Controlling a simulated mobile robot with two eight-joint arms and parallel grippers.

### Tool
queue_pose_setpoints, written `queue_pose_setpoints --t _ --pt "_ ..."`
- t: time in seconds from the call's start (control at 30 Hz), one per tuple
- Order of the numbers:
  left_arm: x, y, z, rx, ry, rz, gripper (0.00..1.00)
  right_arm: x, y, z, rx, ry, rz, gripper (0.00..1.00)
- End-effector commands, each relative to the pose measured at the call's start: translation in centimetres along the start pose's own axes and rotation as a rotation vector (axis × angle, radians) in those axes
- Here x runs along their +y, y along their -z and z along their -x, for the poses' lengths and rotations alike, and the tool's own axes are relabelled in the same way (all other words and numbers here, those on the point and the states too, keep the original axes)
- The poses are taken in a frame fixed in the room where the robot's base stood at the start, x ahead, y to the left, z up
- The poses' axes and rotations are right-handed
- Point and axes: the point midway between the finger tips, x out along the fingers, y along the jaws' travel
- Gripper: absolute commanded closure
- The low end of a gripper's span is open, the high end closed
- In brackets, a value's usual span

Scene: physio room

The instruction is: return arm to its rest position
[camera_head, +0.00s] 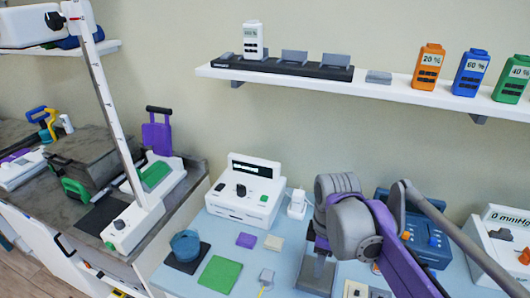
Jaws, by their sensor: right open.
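My right arm (385,250), purple and grey, comes in from the lower right and bends at grey round joints over the light blue table. My right gripper (317,262) hangs below these joints, pointing down close over the table. It is open, and I see nothing held in it. Its fingertips are hard to make out against the grey parts below. The arm hides part of the table behind it. My left gripper is not in view.
A white device (243,195) and a small white block (297,203) stand left of the arm. A blue device (425,232) and a white gauge unit (497,240) stand right. Green (219,274) and purple (246,240) pads lie at front left. A shelf (400,88) with batteries runs above.

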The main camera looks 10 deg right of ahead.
Motion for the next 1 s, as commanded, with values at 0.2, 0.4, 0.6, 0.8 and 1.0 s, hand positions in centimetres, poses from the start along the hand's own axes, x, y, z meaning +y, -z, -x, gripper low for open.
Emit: queue_pose_setpoints --t 0.2,0.4,0.6,0.8,1.0 --pt "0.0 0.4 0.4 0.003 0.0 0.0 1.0 -2.7 -0.5 -1.4 0.053 -0.081 -0.204 0.55" --pt "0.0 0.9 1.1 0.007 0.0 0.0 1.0 -7.3 -1.6 -5.0 0.217 -0.2 -0.614 0.55" --pt "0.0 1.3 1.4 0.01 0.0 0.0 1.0 -10.2 -2.4 -8.0 0.378 -0.239 -0.91 0.55" --pt "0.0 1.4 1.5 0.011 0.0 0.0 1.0 -10.9 -2.6 -9.0 0.43 -0.239 -1.001 0.55" --pt "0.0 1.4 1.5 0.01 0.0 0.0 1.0 -10.9 -2.6 -9.0 0.429 -0.239 -1.001 0.55"
